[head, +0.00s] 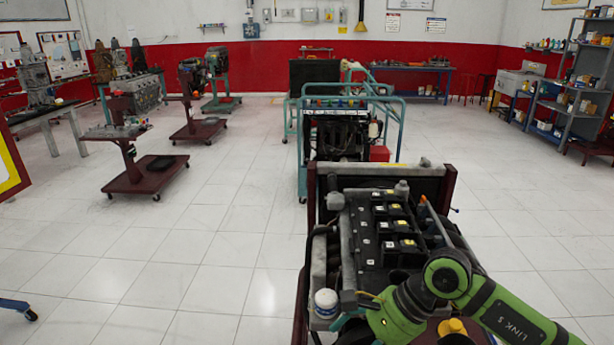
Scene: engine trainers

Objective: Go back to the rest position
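A green and black arm of mine (450,280), marked LINK 5, comes in from the lower right. It bends over the near right part of an engine trainer (385,235) and hides part of it. Its gripper does not show; the wrist end runs down toward the bottom edge of the head view. I cannot tell whether the arm touches the engine. My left arm and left gripper are not in view.
A white cap-like part (326,303) stands at the engine's near left. A teal-framed trainer (345,135) stands behind. A dark red stand (145,175) is on the left, grey shelves (580,90) on the right. Tiled floor (230,230) is clear on the left.

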